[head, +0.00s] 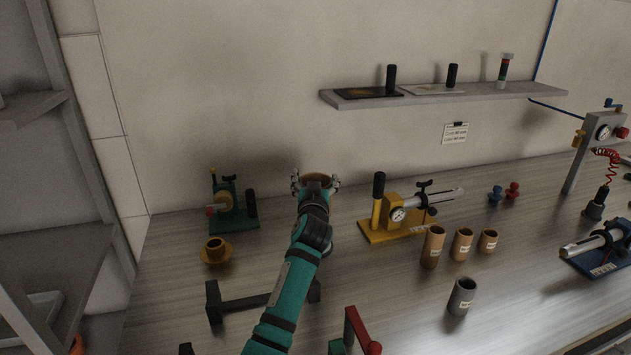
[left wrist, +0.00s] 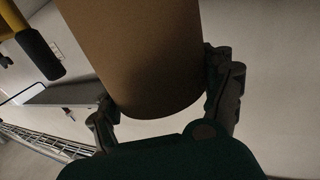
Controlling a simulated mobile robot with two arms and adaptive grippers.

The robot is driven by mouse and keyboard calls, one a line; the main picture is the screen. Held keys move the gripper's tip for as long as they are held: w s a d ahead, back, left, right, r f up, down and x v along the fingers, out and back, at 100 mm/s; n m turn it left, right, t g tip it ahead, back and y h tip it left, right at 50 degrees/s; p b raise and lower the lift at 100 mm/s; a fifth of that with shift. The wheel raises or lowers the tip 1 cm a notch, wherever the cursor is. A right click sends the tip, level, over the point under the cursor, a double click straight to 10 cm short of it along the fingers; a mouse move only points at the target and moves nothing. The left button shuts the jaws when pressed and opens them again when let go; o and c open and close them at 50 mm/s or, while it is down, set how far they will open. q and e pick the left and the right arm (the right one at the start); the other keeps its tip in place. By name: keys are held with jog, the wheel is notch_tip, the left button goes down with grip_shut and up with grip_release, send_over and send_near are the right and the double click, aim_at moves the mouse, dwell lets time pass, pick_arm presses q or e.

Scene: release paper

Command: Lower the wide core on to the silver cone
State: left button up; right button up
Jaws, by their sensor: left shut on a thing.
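My left gripper (head: 316,184) is shut on a wide brown core (head: 317,177), held up near the back of the bench. In the left wrist view the core (left wrist: 145,60) fills the middle between the two dark fingers (left wrist: 165,105). I cannot pick out the silver cone for certain; a small grey edge (head: 331,247) shows beside my left arm, and the arm hides most of what lies there. Silver shafts show on the yellow device (head: 388,228) and on the blue device (head: 605,255). My right gripper is not in view.
A green device (head: 232,220) and an ochre cup on a saucer (head: 215,251) are at left. Brown cores (head: 432,248) and a grey core (head: 462,296) stand right of my arm. A black bar stand (head: 245,302) and a red handle (head: 358,328) are near the front.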

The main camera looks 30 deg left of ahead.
pick_arm(q)
jog(key=shift+d+f+b, duration=0.25)
jog(key=shift+f+b, duration=0.25)
jog(key=shift+f, duration=0.2)
jog(key=shift+d+f+b, duration=0.1)
jog(key=shift+f+b, duration=0.2)
jog(key=shift+f, duration=0.35)
jog(key=shift+f+b, duration=1.45)
jog(key=shift+b, duration=0.05)
